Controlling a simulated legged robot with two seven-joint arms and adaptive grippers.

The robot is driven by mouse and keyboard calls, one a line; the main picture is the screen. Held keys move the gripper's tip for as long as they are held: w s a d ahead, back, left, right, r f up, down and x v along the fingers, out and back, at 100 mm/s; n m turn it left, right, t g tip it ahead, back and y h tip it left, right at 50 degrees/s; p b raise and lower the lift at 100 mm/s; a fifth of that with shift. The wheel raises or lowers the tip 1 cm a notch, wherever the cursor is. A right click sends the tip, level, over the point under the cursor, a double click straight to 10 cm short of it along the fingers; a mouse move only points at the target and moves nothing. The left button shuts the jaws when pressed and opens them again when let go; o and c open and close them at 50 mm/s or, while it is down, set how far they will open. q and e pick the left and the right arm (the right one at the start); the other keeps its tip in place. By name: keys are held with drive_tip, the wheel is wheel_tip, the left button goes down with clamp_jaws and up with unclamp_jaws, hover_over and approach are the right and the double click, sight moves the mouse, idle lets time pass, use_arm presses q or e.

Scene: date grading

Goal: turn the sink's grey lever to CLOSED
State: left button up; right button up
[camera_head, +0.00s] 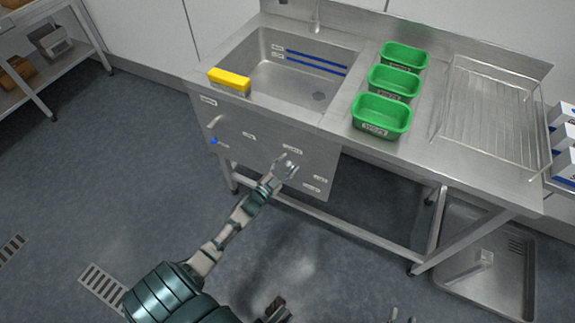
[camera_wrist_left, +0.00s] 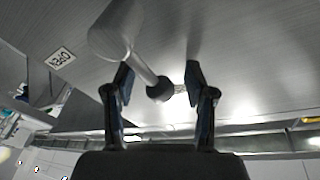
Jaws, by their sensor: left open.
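The grey lever (camera_wrist_left: 143,70) shows in the left wrist view as a rod with a rounded end, slanting from the sink's front panel. Its lower part lies between the open fingers of my left gripper (camera_wrist_left: 158,95); I cannot tell whether they touch it. A label reading OPEN (camera_wrist_left: 61,60) is left of the lever, upside down. In the head view my left gripper (camera_head: 286,166) is at the right part of the front panel (camera_head: 265,145), and the lever is hard to separate from it.
The steel sink (camera_head: 300,75) has a yellow block (camera_head: 230,81) on its front rim. A pale handle (camera_head: 215,121) sits on the panel's left. Green bins (camera_head: 382,116) and a wire rack (camera_head: 490,110) stand right. The floor in front is clear.

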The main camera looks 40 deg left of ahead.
use_arm(q)
drive_tip(key=s+f, duration=0.1)
drive_tip(key=s, duration=1)
drive_tip(key=shift+s+f, duration=0.35)
drive_tip(key=shift+s, duration=0.05)
use_arm(e)
drive_tip(key=shift+d, duration=0.1)
use_arm(q)
drive_tip(key=shift+d, duration=0.15)
